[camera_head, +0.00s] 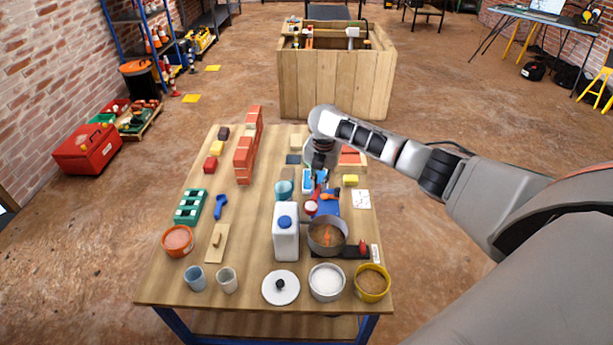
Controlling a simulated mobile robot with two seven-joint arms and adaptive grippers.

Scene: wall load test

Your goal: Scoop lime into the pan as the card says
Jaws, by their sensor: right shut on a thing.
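A grey metal pan (340,243) with orange-brown material in it stands on a dark scale (355,253) at the table's front right. A pot of white powder (326,282), which looks like the lime, stands in front of it; a white lid (270,292) lies to its left. The white card (361,199) lies at the right edge, its text too small to read. My right gripper (314,186) is behind the pan, shut on what looks like a small red scoop (311,208) with something white in it. The fingertips are partly hidden. My left gripper is out of view.
A white jug with a blue cap (286,240) stands close left of the pan. A yellow pot of brown material (371,284) is at the front right. Two cups (228,281), an orange bowl (178,241) and a brick wall (244,160) stand further left.

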